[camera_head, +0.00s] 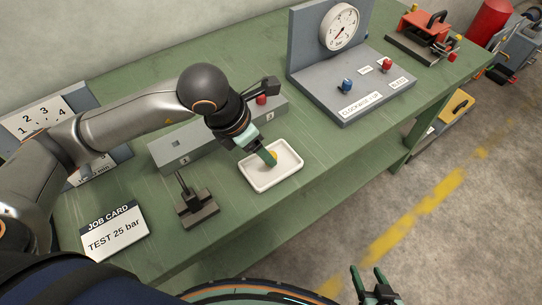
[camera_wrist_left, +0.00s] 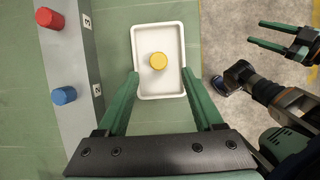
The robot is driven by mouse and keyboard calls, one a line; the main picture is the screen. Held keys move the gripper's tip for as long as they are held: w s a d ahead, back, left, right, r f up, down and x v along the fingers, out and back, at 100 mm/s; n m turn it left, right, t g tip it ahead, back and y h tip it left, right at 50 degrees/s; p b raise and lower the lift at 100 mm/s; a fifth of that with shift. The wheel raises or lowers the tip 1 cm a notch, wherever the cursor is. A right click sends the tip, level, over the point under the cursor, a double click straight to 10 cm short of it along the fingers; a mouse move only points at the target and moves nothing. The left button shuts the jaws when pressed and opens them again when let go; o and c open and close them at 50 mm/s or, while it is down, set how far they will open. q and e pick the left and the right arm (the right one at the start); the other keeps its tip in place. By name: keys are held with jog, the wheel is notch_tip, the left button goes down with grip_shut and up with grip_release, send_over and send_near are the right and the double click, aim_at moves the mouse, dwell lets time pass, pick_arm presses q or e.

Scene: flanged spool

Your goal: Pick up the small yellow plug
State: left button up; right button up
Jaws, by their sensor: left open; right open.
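The small yellow plug (camera_wrist_left: 158,61) lies in a shallow white tray (camera_wrist_left: 173,90) on the green bench. In the head view the plug (camera_head: 274,154) is partly hidden by my left gripper's finger, and the tray (camera_head: 258,184) sits at the bench's middle. My left gripper (camera_head: 269,157) points down over the tray. In the left wrist view its green fingers (camera_wrist_left: 160,74) are spread wide, with the plug between and beyond their tips and nothing held. My right gripper (camera_head: 370,278) is open and empty, away from the bench; it also shows in the left wrist view (camera_wrist_left: 281,36).
A grey block (camera_head: 190,143) stands behind the tray, holding a red plug (camera_wrist_left: 50,18) and a blue plug (camera_wrist_left: 64,95). A gauge panel (camera_head: 345,85) stands to the right. A dark stand (camera_head: 197,208) and a job card (camera_head: 114,232) are to the left.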

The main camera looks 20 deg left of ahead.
pick_arm(q)
jog(key=shift+p+x, duration=0.4)
jog(key=shift+x, duration=2.3)
jog(key=shift+w+r, duration=0.1)
jog(key=shift+w, duration=0.05)
grip_shut()
